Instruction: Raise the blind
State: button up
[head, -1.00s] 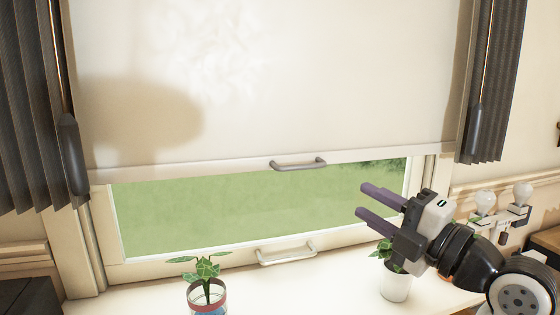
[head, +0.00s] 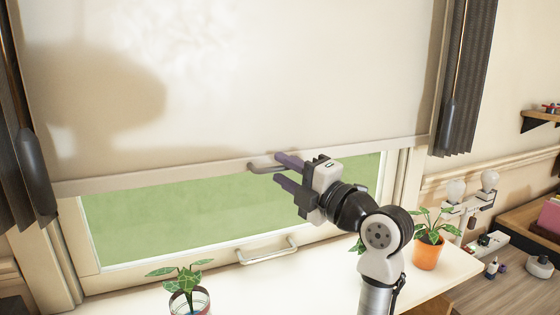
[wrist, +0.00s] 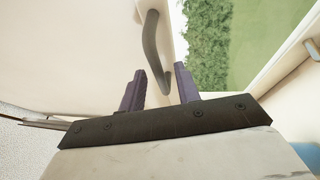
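The cream roller blind (head: 250,90) covers most of the window, with a strip of glass showing below its bottom bar. A grey curved handle (head: 262,168) sits on that bar, its right end partly hidden by my gripper. My gripper (head: 281,169) is open and empty, with purple fingers pointing at the handle. In the wrist view the handle (wrist: 151,45) lines up with the gap between the fingertips (wrist: 160,70). I cannot tell whether it lies between the fingers or just beyond them.
A second, pale handle (head: 266,252) is on the window frame below. Potted plants stand on the sill, one at left (head: 188,295) and an orange pot (head: 427,252) at right. Dark curtains (head: 468,80) flank the window. Shelves with small items are at far right.

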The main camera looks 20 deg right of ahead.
jog(key=shift+x, duration=0.9)
jog(key=shift+c, duration=0.2)
grip_shut()
